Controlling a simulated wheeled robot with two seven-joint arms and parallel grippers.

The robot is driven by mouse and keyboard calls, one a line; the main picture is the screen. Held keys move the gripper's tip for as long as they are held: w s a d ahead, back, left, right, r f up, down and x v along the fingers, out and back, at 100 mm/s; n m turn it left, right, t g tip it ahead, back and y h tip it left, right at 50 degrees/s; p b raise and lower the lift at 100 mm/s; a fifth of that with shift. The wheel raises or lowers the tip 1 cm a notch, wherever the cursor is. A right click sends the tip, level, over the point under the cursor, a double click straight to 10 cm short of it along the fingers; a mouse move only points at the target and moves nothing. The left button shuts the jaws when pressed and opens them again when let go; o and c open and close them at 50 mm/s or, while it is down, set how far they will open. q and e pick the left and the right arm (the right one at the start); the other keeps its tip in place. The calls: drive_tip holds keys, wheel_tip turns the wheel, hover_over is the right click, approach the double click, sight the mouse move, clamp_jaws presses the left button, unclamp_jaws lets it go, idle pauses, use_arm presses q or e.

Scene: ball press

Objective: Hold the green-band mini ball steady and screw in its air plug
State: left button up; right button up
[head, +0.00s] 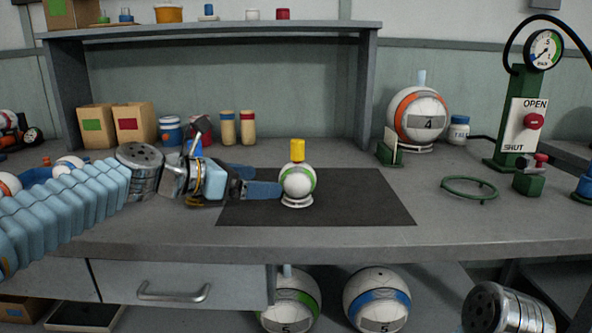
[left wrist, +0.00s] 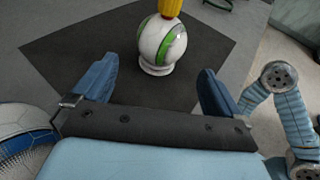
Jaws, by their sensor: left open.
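The green-band mini ball (head: 297,184) is white with a green stripe and sits on a small white ring stand (head: 297,202) on the dark mat. A yellow plug (head: 298,150) stands upright on top of the ball; how deep it sits cannot be told. My left gripper (head: 267,181) is open, just left of the ball, its blue fingers pointing toward it. In the left wrist view the ball (left wrist: 162,40) is ahead, between the lines of the spread fingers and beyond their tips. My right gripper is not in view.
The dark mat (head: 370,205) is clear right of the ball. A green pump with a gauge (head: 517,115), a green ring (head: 469,188) and an orange-band ball (head: 417,114) stand to the right. Jars and boxes line the back. A blue tray with balls is at left.

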sight(281, 181)
use_arm(q)
drive_tip(key=p+x, duration=0.2)
drive_tip(key=x, duration=0.5)
drive_tip(key=shift+w+d, duration=0.15)
drive_tip(key=shift+d, duration=0.1)
drive_tip(key=shift+p+x, duration=0.45)
drive_tip(key=shift+x, duration=0.5)
drive_tip(key=shift+f, duration=0.15)
drive_tip(key=shift+a, duration=0.1)
drive_tip(key=c, duration=0.6)
